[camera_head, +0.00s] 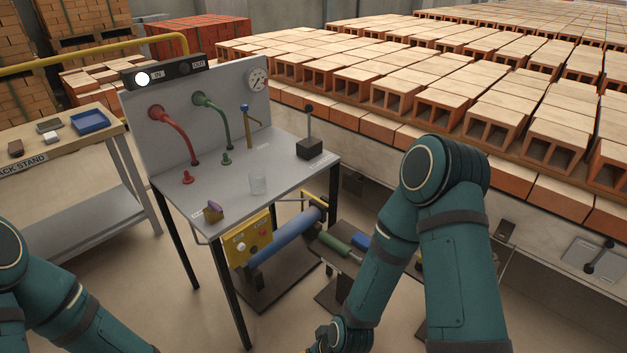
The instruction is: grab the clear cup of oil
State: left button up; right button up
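My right arm comes in from the right and bends down past the table's right side. Only part of its wrist end shows at the bottom edge, and its fingers are out of view. My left arm shows at the lower left corner, and its gripper is out of view. Neither arm touches the cup.
A back panel with a gauge (257,80) rises behind. A rack stand (60,150) is left. Rows of hollow bricks (400,90) fill the right.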

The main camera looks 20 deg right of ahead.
aim_at(258, 182)
jog(key=z, duration=0.9)
jog(key=i+j+z, duration=0.35)
jog(key=z, duration=0.2)
jog(key=j, duration=0.1)
